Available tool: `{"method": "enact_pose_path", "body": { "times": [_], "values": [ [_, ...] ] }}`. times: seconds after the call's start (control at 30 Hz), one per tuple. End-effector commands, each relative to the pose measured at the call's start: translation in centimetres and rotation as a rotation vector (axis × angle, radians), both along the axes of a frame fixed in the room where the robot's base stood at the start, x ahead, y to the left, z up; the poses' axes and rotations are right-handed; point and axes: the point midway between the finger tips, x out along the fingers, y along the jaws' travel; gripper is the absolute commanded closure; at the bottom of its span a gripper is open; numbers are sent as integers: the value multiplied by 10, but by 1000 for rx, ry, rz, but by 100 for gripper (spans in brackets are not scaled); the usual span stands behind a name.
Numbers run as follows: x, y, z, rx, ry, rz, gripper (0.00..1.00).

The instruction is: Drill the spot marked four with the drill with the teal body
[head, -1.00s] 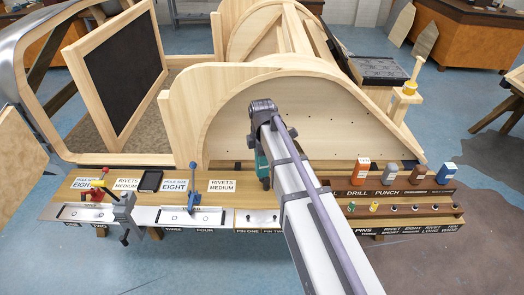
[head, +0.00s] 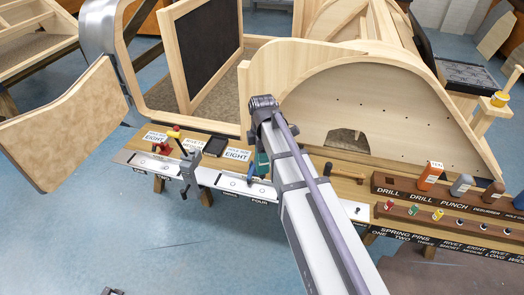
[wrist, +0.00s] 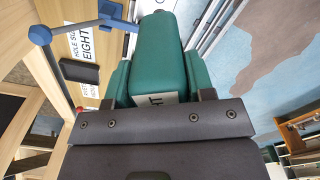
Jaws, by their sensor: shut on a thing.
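The drill with the teal body is in my gripper; its teal side shows in the head view (head: 262,163), just left of my arm. In the wrist view the teal drill (wrist: 160,48) fills the upper middle, and my gripper (wrist: 163,98) is shut on it. A pale label ending in "HT" shows on the drill. The spot marked four is on a light metal plate (head: 234,183) above the word FOUR at the bench front. The drill appears over or near this plate; its bit is hidden, so contact cannot be told. A blue clamp (wrist: 75,27) stands close beside the drill.
A dark box (head: 216,146) lies behind the plates. A curved wooden frame (head: 375,105) rises behind. A tool rack with bottle-like drills (head: 430,175) is at right.

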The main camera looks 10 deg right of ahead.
Motion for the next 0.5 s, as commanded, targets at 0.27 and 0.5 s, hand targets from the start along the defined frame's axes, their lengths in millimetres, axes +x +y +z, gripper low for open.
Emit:
{"method": "enact_pose_path", "body": {
  "times": [0.27, 0.5],
  "values": [
    [0, 0, -49, 0, 0, 0, 84],
    [0, 0, -67, 0, 0, 0, 84]
  ]
}}
